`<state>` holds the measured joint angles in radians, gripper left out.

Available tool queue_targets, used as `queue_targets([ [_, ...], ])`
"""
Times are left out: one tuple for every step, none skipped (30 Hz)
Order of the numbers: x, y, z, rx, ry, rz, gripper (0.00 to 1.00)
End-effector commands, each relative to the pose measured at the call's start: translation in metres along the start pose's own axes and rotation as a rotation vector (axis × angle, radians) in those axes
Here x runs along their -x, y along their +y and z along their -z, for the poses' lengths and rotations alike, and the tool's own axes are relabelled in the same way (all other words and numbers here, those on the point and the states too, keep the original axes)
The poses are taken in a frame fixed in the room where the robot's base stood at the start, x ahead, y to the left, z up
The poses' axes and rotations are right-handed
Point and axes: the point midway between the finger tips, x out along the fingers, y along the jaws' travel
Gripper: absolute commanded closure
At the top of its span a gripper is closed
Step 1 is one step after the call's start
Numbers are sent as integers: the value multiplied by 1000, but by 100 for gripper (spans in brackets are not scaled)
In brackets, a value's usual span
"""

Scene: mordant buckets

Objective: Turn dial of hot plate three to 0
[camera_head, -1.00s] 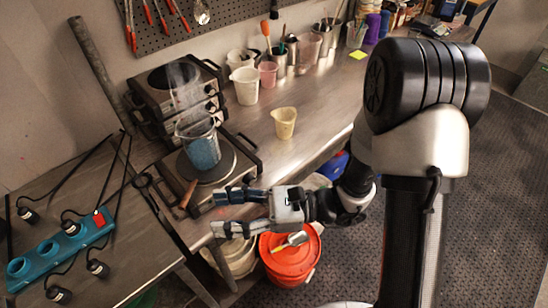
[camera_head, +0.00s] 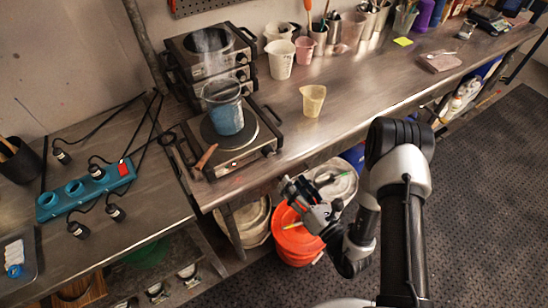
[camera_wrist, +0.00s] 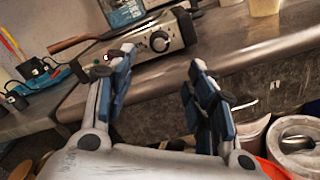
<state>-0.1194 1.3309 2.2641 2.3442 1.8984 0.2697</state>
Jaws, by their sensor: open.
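The front hot plate (camera_head: 262,131) stands on the metal bench with a steaming beaker of blue liquid (camera_head: 226,115) on its round plate. In the wrist view, its front face (camera_wrist: 137,50) shows a round dial (camera_wrist: 160,41); I cannot read its setting. More hot plates (camera_head: 190,65) are stacked behind it. I see no number labels, so I cannot tell which is number three. My gripper (camera_wrist: 162,62) is open and empty, its fingers apart below the dial in the wrist view. In the head view my gripper (camera_head: 287,187) is off the bench's front edge, right of the front hot plate.
A wooden-handled tool (camera_head: 206,157) lies at the front hot plate's left corner. A cream beaker (camera_head: 313,100) stands to its right. A teal power strip (camera_head: 85,190) with plugs and cables is on the left table. An orange bucket (camera_head: 296,240) is below my gripper.

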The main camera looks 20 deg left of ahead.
Motion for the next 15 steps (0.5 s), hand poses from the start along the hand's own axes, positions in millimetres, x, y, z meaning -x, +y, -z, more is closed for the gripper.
queue_targets([
  [-13,2,1,3,-1,-8,50],
  [-20,2,1,4,0,-8,50],
  [-29,2,1,5,0,-8,50],
  [-35,2,1,4,-1,-7,50],
  [-42,2,1,3,-1,-8,50],
  [-51,2,1,3,-1,-8,50],
  [-57,1,1,4,-2,-7,50],
  [-64,2,1,3,-1,-7,50],
  [-72,2,0,2,-3,-6,50],
  [-78,1,1,2,-1,-6,50],
  [-84,1,1,3,-2,-6,50],
  [-91,1,1,2,-1,-6,50],
  [-96,1,0,2,-2,-5,50],
  [-101,2,0,1,-3,-5,50],
  [-106,1,1,1,-1,-4,50],
])
